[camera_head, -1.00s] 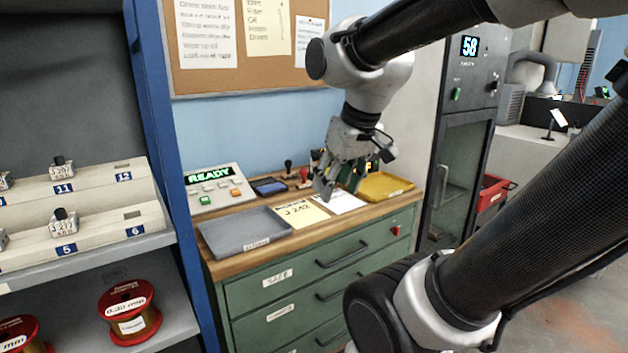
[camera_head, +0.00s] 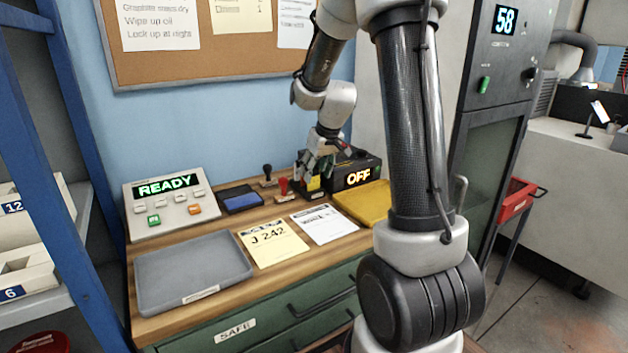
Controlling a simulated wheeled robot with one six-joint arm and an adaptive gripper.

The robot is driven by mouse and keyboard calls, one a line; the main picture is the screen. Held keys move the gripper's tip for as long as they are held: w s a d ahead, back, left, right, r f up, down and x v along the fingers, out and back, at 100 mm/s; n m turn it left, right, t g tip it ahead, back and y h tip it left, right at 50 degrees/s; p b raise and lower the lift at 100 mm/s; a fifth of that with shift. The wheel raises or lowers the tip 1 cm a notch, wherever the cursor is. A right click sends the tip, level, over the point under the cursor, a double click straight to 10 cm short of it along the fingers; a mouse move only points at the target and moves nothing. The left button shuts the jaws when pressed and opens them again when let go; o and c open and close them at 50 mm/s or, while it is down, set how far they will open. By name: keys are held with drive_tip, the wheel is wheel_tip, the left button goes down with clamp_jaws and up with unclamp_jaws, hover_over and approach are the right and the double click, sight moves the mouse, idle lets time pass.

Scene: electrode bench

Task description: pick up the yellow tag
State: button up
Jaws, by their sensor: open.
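A small yellow tag (camera_head: 314,184) shows low in a dark holder (camera_head: 320,194) at the back of the wooden bench top. My gripper (camera_head: 316,168) is pointing down just above the holder, with its fingers open around or very near the tag. At this size I cannot tell whether the fingers touch it. The fingers and the dark holder hide part of the tag.
A black box reading OFF (camera_head: 357,173) stands right beside the gripper. Red (camera_head: 284,188) and black (camera_head: 267,174) handled stamps stand at left.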

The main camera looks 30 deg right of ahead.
drive_tip(key=x, duration=0.2)
drive_tip(key=shift+w+f, duration=0.2)
drive_tip(key=shift+f, duration=0.1)
drive_tip(key=shift+a, duration=0.1)
drive_tip(key=c, duration=0.5)
wheel_tip(320, 180, up, 10)
drive_tip(key=shift+r, duration=0.1)
drive_tip(key=shift+o, duration=0.9)
drive_tip(key=c, duration=0.3)
